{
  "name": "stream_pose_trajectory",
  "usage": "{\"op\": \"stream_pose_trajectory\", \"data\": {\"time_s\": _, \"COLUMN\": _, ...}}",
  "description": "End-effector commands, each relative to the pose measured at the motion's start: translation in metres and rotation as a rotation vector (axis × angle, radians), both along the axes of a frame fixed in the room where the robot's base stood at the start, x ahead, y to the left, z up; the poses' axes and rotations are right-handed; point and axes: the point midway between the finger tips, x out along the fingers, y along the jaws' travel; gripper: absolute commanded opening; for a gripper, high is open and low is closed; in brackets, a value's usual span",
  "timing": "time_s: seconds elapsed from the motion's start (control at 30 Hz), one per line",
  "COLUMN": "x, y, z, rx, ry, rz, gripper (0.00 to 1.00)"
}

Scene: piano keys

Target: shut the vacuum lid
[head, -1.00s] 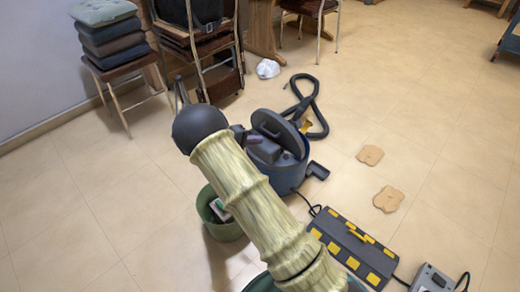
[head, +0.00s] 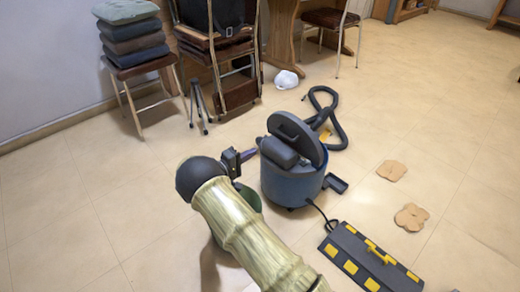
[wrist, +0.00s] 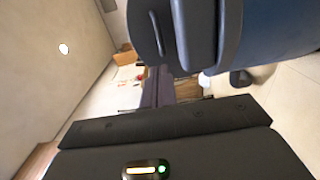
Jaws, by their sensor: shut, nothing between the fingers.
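The vacuum (head: 288,185) is a blue canister standing on the floor just right of my arm in the head view. Its dark round lid (head: 303,138) is raised and tilted up, with a grey housing below it. My gripper (head: 250,154) is just left of the vacuum, beside the housing, with its fingers shut and empty. In the wrist view the dark purple fingers (wrist: 157,88) point away from the camera. The vacuum's blue body (wrist: 270,38) and dark upper parts fill the upper right there. Whether the fingers touch the vacuum is unclear.
A black hose (head: 335,118) lies behind the vacuum. A green bin (head: 250,197) is partly hidden by my arm. Stacked chairs stand behind.

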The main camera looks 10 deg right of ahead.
Motion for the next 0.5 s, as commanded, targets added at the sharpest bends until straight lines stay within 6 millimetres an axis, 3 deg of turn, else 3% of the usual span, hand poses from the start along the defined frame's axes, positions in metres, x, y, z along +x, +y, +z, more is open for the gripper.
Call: {"op": "stream_pose_trajectory", "data": {"time_s": 0.5, "x": 0.049, "y": -0.072, "z": -0.008, "rx": 0.003, "ry": -0.001, "rz": -0.005, "gripper": 0.0}}
